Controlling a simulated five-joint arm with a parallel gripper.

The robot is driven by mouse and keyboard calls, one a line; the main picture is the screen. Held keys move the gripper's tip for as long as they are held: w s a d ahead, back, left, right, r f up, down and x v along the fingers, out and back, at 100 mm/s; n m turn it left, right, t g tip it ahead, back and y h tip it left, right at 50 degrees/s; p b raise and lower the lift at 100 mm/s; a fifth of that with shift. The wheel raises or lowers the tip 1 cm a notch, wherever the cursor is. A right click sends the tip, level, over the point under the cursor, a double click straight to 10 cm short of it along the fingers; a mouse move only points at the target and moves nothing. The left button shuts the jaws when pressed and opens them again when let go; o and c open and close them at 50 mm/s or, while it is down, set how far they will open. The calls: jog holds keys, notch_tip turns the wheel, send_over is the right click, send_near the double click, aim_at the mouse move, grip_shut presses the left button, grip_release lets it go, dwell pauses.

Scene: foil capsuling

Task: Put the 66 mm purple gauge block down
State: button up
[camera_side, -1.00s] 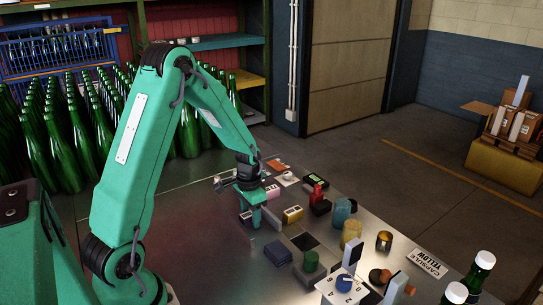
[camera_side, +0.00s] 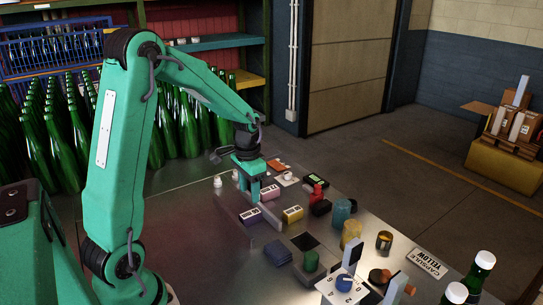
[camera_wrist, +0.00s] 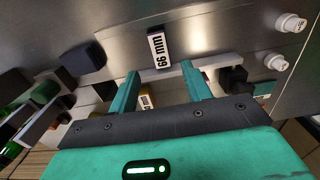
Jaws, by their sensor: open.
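My gripper (camera_side: 256,196) is above and behind the block in the side view.
The grey rail (camera_side: 270,215) runs beside the block. Bare bench lies left of the block.

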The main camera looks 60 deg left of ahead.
notch_tip(320, 180, up, 3)
dwell(0.3)
dwell(0.4)
jog(key=s+d+r+t, duration=0.5)
jog(key=s+d+r, duration=0.7)
jog(key=s+d, duration=0.2)
jog(key=shift+s+d+t, duration=0.15)
jog(key=shift+d+t, duration=0.15)
jog(key=shift+d, duration=0.45)
